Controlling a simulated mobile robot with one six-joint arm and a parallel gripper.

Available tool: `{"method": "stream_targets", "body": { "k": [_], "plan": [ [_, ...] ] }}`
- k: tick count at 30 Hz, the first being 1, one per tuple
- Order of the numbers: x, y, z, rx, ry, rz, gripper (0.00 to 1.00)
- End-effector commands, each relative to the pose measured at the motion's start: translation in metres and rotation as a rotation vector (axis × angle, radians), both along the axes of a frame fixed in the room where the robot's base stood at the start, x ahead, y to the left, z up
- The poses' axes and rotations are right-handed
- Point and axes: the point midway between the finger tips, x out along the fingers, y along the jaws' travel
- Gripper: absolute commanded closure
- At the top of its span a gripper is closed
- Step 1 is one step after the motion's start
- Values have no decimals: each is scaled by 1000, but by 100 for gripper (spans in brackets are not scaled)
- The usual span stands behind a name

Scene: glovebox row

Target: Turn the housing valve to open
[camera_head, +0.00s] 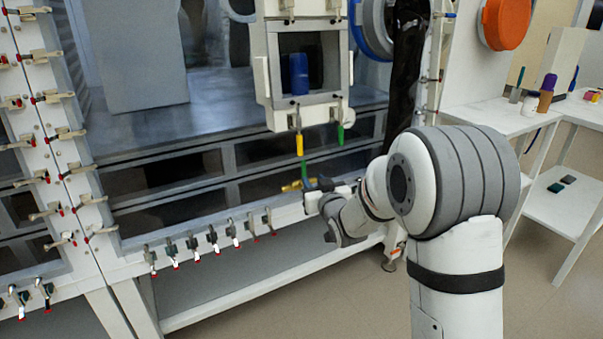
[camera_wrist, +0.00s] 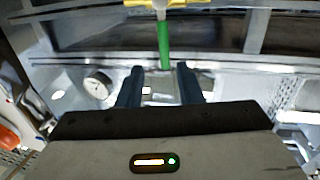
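A valve with a yellow body (camera_head: 292,186) and a green lever (camera_head: 304,170) sits low on the front of the glovebox, below the small box-like housing. In the wrist view the green lever (camera_wrist: 164,45) points towards me, with a yellow part (camera_wrist: 180,3) at its far end. My gripper (camera_wrist: 160,72) is open, its two dark fingers spread. The lever's near end appears in line with the gap between the fingertips; I cannot tell whether it touches. In the head view my gripper (camera_head: 318,189) is just right of the valve, partly hidden by my wrist.
The housing (camera_head: 302,75) holds a blue container (camera_head: 299,74); yellow (camera_head: 299,144) and green (camera_head: 340,134) handles hang beneath it. A round gauge (camera_wrist: 98,84) shows left of the fingers. Several clamps line the frame. A white bench (camera_head: 500,117) stands right. Floor between is clear.

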Motion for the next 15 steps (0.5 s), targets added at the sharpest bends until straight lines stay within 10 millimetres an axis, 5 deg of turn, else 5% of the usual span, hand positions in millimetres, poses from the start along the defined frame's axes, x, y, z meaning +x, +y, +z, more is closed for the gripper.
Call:
{"method": "stream_targets", "body": {
  "k": [15],
  "plan": [
    [58, 31, -1, 16, -37, 18, 67]
  ]
}}
